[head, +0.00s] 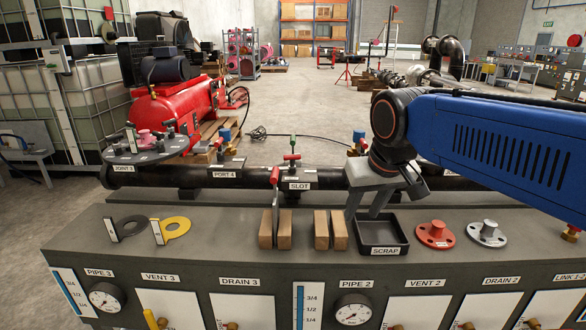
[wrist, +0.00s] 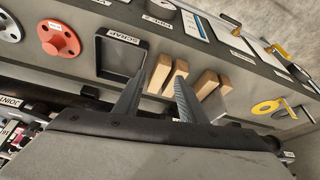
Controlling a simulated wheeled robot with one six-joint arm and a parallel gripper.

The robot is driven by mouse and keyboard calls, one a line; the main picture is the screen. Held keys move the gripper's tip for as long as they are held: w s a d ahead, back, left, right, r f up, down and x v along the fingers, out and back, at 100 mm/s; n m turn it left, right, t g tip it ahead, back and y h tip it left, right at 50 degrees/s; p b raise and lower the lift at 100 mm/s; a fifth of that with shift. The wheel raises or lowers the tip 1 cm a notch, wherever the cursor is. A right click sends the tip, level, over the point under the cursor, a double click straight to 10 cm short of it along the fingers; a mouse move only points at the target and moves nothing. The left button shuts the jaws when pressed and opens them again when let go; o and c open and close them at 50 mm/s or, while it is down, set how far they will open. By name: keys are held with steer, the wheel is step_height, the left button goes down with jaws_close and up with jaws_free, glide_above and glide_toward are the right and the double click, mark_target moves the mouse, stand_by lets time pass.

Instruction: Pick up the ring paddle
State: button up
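In the wrist view the yellow paddle (wrist: 267,107) is at the right. My gripper (head: 365,214) is above the bench between the right wooden blocks and the scrap tray, well right of both paddles. In the wrist view my gripper (wrist: 157,88) has its two fingers apart with nothing between them.
Two pairs of wooden blocks (head: 285,229) (head: 321,230) stand mid-bench; a thin red-handled plate (head: 275,185) stands at the left pair. A black scrap tray (head: 399,247), red flanged piece (head: 436,235) and grey one (head: 487,233) are right. A dark pipe (head: 240,178) runs behind.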

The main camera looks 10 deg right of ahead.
steer(key=w+a+r+m, duration=0.1)
steer(key=w+r, duration=0.5)
steer(key=w, duration=0.3)
steer(key=w+a+r, duration=0.2)
steer(key=w+r, duration=0.4)
steer(key=w, duration=0.2)
steer(key=m+h, duration=0.1)
glide_toward(293, 138)
steer(key=x, duration=0.7)
steer(key=shift+w+d+f, duration=0.1)
steer(key=shift+d+f, duration=0.05)
steer(key=shift+d, duration=0.1)
steer(key=shift+a+x, duration=0.15)
steer(key=shift+x, duration=1.2)
steer(key=shift+a+x, duration=0.1)
steer(key=shift+x, duration=1.2)
jaws_close()
